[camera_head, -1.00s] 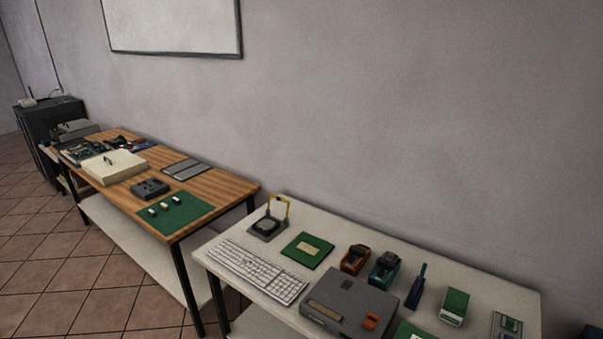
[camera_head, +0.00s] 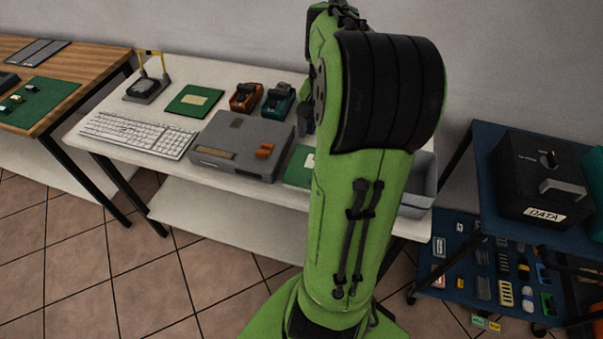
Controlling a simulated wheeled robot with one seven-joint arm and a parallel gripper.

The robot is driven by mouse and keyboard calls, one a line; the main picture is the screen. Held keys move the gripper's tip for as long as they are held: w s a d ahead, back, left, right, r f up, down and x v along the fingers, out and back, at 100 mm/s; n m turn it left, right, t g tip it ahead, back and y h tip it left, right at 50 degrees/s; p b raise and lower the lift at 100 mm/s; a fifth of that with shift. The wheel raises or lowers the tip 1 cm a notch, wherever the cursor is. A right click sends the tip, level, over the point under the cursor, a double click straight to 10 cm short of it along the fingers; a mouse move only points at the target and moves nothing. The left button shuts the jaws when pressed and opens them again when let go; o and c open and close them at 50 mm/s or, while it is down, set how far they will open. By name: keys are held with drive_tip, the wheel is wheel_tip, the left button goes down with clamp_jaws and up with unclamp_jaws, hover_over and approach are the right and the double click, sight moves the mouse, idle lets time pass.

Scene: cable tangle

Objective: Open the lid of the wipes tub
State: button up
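I cannot make out a wipes tub or its lid in the head view. My green and black arm stands upright in the middle of the view and hides part of the white table and the wall behind it. My gripper does not show, so I cannot see whether it holds anything.
A white table (camera_head: 95,143) holds a keyboard (camera_head: 139,135), a grey box device (camera_head: 243,147), green boards and a grey bin (camera_head: 421,180). A wooden table (camera_head: 97,51) stands at left. A blue cart (camera_head: 486,180) at right carries a black DATA box (camera_head: 545,178). Tiled floor lies in front.

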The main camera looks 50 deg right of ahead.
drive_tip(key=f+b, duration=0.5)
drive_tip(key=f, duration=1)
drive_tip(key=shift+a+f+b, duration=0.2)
drive_tip(key=shift+b, duration=0.15)
